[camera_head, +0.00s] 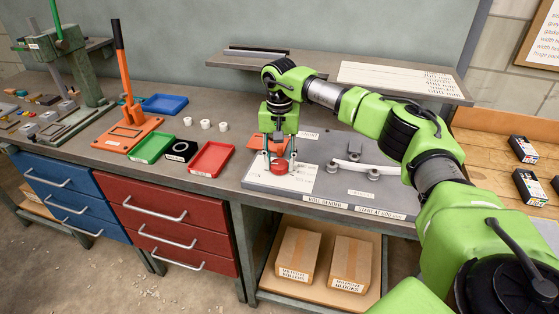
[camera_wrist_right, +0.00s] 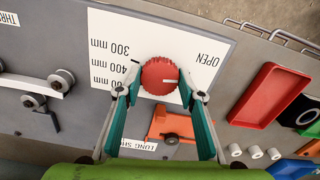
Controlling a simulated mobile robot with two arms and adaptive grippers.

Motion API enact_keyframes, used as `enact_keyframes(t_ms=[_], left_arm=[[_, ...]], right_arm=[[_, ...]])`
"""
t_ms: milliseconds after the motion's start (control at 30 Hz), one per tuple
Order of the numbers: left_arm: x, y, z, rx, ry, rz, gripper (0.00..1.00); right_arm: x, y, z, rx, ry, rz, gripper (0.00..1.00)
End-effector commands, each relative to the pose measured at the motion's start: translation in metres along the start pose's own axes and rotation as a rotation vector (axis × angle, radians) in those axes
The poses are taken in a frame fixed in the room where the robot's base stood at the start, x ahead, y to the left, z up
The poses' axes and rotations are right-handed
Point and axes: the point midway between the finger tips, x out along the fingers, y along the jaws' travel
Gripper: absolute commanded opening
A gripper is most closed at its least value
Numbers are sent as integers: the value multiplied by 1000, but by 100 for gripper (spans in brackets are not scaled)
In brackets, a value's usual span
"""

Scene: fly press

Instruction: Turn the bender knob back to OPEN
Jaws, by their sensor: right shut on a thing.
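The red round bender knob (camera_head: 279,167) sits on a white dial card (camera_head: 300,181) at the left of the grey bender plate (camera_head: 330,194). In the wrist view the knob (camera_wrist_right: 159,76) has a white mark on its right side, pointing right and a little below the word OPEN (camera_wrist_right: 190,58). The card's 300, 400 and further mm marks lie to the knob's left in that view. My right gripper (camera_head: 279,161) points down over the knob, its two fingers (camera_wrist_right: 161,94) closed on opposite sides of it. My left gripper is out of view.
A metal strip (camera_head: 350,168) lies among rollers right of the knob. An orange part (camera_head: 254,142) is just behind my gripper. Left on the bench are a red tray (camera_head: 211,158), a green tray (camera_head: 152,147) and an orange lever press (camera_head: 127,130). A shelf (camera_head: 330,75) spans behind.

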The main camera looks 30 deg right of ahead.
Motion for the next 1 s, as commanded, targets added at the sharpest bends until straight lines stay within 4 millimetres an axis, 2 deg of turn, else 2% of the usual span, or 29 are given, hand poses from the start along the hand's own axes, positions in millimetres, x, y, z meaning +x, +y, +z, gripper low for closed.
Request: enact_keyframes(t_ms=[300,333,400,767,867,1000], left_arm=[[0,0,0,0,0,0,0],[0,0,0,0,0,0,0],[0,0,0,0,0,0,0],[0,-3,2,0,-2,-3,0],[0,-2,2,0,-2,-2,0],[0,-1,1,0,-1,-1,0]], right_arm=[[-1,-1,0,-6,2,-2,14],[-1,-1,0,-6,2,-2,38],[-1,-1,0,-6,2,-2,52],[-2,0,0,-3,1,0,52],[-11,-1,0,-3,1,-1,52],[-37,-1,-1,-3,4,-4,52]])
